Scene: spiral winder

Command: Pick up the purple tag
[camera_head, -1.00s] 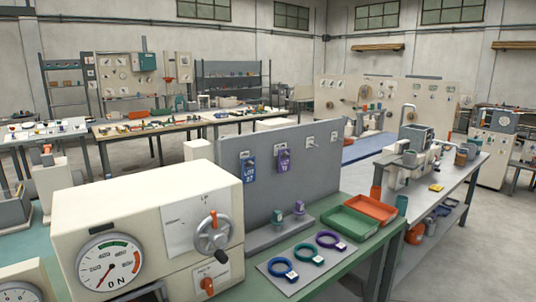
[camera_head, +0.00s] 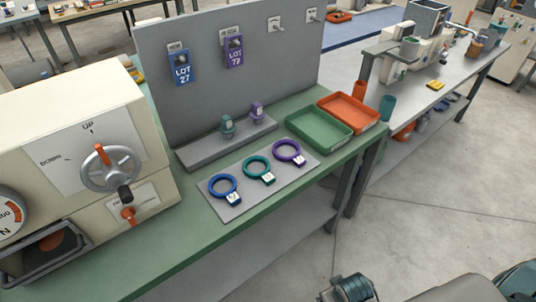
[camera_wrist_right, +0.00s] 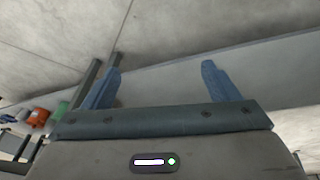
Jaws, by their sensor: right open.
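The purple tag (camera_head: 234,51), marked LOT 77, hangs from a small labelled hook on the upright grey panel in the head view. A blue tag (camera_head: 182,69), marked LOT 27, hangs to its left. My right gripper (camera_wrist_right: 158,84) shows in the right wrist view with two blue fingers spread wide and nothing between them. The tag does not show in that view, and the gripper is apart from it. My left gripper is not in view.
Below the panel, a grey ledge (camera_head: 196,156) bears a green and a purple stamp-like piece. A grey plate (camera_head: 234,211) holds blue, teal and purple rings. Green (camera_head: 302,127) and orange (camera_head: 368,121) trays stand right. A cream machine (camera_head: 50,120) with a handwheel stands left.

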